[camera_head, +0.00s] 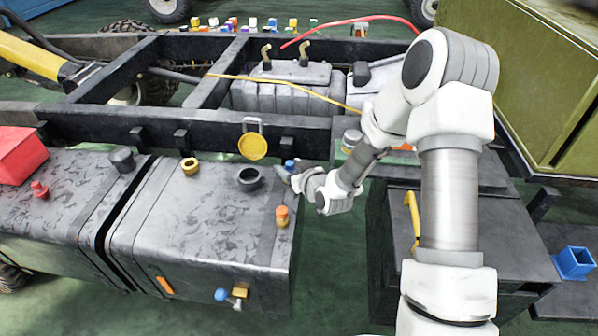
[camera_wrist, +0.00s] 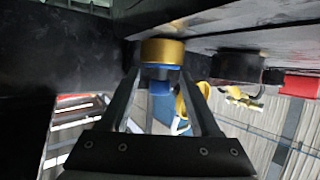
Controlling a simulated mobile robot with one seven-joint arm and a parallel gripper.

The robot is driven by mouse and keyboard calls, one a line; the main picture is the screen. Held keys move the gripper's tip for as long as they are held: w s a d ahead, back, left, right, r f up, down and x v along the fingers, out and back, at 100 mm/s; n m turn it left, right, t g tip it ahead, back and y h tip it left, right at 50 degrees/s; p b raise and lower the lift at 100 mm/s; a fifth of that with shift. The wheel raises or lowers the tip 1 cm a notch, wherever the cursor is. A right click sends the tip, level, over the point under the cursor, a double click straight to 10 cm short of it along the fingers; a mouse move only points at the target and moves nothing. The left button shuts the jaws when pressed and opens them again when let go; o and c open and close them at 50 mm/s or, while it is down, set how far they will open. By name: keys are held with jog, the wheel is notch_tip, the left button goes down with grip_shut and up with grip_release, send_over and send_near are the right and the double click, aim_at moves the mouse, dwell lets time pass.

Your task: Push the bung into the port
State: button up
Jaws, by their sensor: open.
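The blue bung (camera_head: 290,165) is small in the head view, near the right end of the grey tank. In the wrist view it shows as a blue knob (camera_wrist: 160,88) below a blue band at the mouth of a gold ring-shaped port (camera_wrist: 162,50). The bung is in line with the port and appears to meet it; how deep it sits I cannot tell. My gripper (camera_wrist: 160,77) is open, with one finger on each side of the bung. In the head view my gripper (camera_head: 287,176) is small and partly hidden by my wrist.
The tank top (camera_head: 200,215) also carries a brass ring (camera_head: 190,166), a black filler neck (camera_head: 249,178) with a raised yellow lid (camera_head: 252,147), and an orange cap (camera_head: 282,214). The black chassis rail (camera_head: 215,130) runs behind. A red box (camera_head: 20,155) is at left.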

jog(key=p+v, duration=1.2)
jog(key=v, duration=0.5)
jog(key=shift+r, duration=0.2)
jog(key=shift+d, duration=0.1)
